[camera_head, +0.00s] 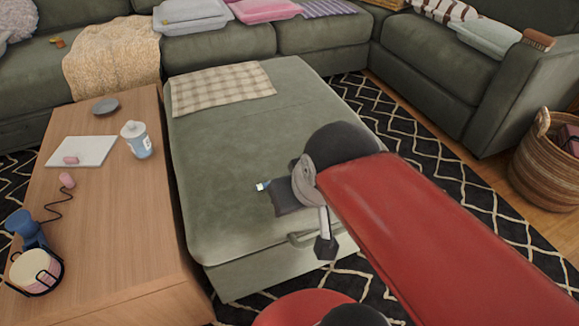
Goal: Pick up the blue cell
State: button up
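A small blue and white object, which looks like the blue cell (263,186), lies on the top of the green ottoman (225,140), near its middle. My gripper (305,222) is at the end of my red arm, over the front right part of the ottoman. Its dark parts are just right of the cell and below it in the picture. A narrow gap shows between the cell and the nearest dark part. My wrist hides much of the gripper, and I cannot make out whether the fingers are apart or holding anything.
A checked cloth (222,88) lies at the ottoman's far end. A wooden table (115,220) on the left holds a white bottle (138,140), a tray, a blue item and a candle holder. Green sofas stand behind. A wicker basket (545,170) is at right.

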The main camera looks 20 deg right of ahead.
aim_at(262, 186)
jog(key=z, duration=5.7)
jog(key=u, duration=5.7)
jog(key=k+l+u, duration=0.1)
jog(key=l+u, duration=0.2)
jog(key=k+l+u, duration=0.15)
jog(key=l+u, duration=0.15)
jog(key=l, duration=0.2)
